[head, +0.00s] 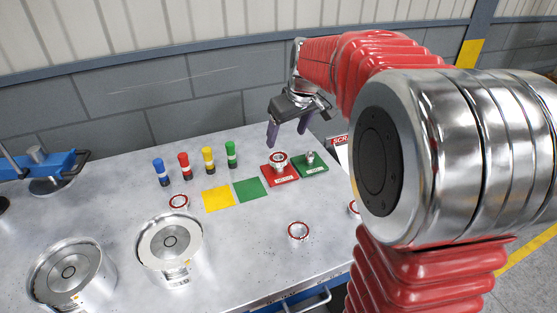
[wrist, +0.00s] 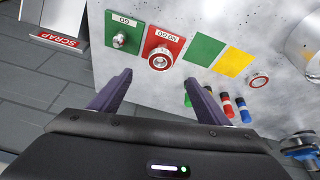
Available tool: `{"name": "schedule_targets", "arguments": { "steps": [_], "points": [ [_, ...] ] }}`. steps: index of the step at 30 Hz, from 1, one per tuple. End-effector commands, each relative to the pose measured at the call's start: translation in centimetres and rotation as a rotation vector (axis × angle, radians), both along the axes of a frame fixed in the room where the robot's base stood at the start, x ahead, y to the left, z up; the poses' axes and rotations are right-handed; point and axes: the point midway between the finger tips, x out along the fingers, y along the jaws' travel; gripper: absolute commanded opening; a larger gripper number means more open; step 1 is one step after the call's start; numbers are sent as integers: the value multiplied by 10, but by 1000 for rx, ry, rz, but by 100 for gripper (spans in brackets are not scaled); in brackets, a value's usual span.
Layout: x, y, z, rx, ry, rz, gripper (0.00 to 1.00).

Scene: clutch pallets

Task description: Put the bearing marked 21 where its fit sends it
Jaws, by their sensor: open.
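My gripper (head: 288,129) is open and empty, above the back right of the bench. The red NO GO plate (head: 294,178) has a red-ringed bearing (head: 279,159) on it, just beyond the fingers in the wrist view (wrist: 160,59). Whether it sits fully down on a plug there is hidden. The green GO plate (head: 318,171) beside it has a bare metal plug (head: 311,157). More red-ringed bearings lie near the yellow square (head: 179,202), at the bench's middle front (head: 298,231) and partly behind my arm (head: 353,208). No number is legible on any bearing.
A flat yellow square (head: 218,199) and green square (head: 250,189) lie left of the plates. Several coloured markers (head: 207,160) stand behind. Two metal housings (head: 72,275) (head: 170,243) stand front left. A SCRAP bin (wrist: 56,39) is beside the bench. A blue tool (head: 50,166) stands far left.

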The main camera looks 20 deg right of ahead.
Motion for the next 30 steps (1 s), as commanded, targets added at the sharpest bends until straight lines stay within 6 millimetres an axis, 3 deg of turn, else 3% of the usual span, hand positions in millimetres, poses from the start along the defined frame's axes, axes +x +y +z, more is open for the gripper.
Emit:
{"name": "schedule_targets", "arguments": {
  "steps": [12,26,30],
  "points": [
    [23,2,-57,1,2,1,70],
    [26,1,-64,0,0,0,70],
    [29,2,-75,1,2,0,70]
  ]
}}
